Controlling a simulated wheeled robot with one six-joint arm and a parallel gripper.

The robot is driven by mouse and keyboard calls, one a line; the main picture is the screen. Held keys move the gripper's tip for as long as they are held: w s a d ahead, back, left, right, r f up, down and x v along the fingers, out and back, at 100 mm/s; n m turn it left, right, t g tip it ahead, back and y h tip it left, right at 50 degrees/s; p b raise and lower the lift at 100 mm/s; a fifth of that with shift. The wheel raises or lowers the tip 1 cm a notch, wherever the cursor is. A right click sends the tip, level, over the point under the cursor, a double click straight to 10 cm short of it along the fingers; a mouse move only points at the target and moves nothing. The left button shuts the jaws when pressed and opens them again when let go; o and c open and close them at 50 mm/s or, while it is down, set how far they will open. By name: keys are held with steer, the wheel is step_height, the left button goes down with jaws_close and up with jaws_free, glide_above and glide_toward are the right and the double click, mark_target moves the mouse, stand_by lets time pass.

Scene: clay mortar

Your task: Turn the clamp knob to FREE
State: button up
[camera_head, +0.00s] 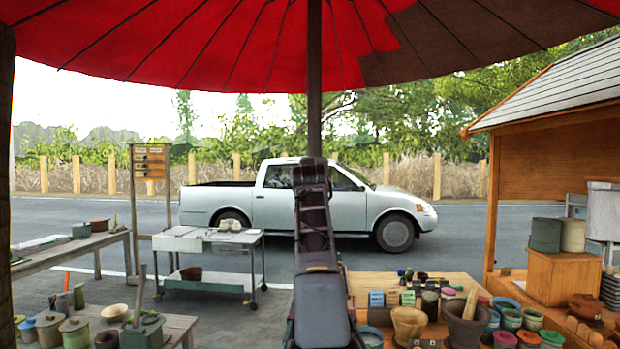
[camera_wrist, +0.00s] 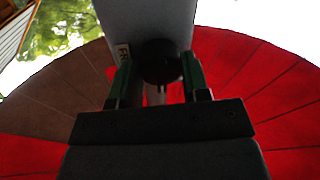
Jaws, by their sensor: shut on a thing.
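The black round clamp knob (camera_wrist: 160,62) shows in the wrist view, in front of a pale grey block (camera_wrist: 150,18). A small label (camera_wrist: 123,52) with letters starting "FR" sits on the block, left of the knob. My gripper (camera_wrist: 160,75) has one finger on each side of the knob and is shut on it. The knob's pointer or mark cannot be made out. In the head view my arm stands in front of the umbrella pole (camera_head: 314,80) and hides the clamp; my fingers cannot be made out there.
A large red and brown umbrella (camera_head: 200,45) spreads overhead. A table (camera_head: 455,281) with pots and a mortar (camera_head: 466,322) stands to the right of my arm. A white cart (camera_head: 208,242) and benches with pots stand left. A white pickup (camera_head: 300,205) is behind on the road.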

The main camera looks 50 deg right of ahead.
steer(key=shift+f+m+h+b, duration=0.1)
steer(key=shift+m+h+b, duration=0.25)
steer(key=shift+m, duration=4.3)
steer(key=shift+m+h+b, duration=0.35)
steer(key=shift+m, duration=4.3)
steer(key=shift+m+g, duration=0.3)
steer(key=o, duration=0.9)
